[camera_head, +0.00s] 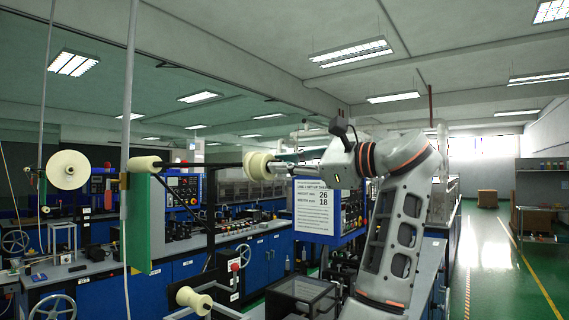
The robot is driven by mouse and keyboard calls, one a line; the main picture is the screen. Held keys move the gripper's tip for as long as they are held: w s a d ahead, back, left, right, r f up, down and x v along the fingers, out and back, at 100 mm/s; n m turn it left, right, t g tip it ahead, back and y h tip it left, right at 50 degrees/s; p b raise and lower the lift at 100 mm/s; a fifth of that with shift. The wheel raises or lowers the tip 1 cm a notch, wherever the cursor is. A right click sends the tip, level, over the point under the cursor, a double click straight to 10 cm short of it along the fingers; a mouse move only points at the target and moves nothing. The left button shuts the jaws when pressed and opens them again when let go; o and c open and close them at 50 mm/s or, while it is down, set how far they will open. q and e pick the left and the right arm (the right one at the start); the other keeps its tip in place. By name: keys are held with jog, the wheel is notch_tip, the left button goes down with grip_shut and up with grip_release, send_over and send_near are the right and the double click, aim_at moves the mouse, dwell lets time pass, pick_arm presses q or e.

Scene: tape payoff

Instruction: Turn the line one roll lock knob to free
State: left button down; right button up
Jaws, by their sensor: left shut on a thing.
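My left arm reaches in from the lower middle and points left. Its gripper (283,169) is at the right end of a dark horizontal shaft, against a cream flanged roll or hub (259,166). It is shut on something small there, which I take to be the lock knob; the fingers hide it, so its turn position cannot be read. A second cream piece (143,164) sits at the shaft's left end. A line 1 set-up sign (313,207) showing 26 and 18 hangs just below the gripper. My right gripper is out of view.
A lower cream spool (193,299) sticks out at the bottom left. A green panel (139,222) and a pale pole (127,130) stand left of the shaft. Blue machine benches (185,266) line the left. The green floor aisle (495,270) on the right is clear.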

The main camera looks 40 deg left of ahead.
pick_arm(q)
jog(key=n, duration=0.6)
jog(key=shift+n, duration=0.3)
dwell(0.5)
jog(key=c, duration=2)
grip_release()
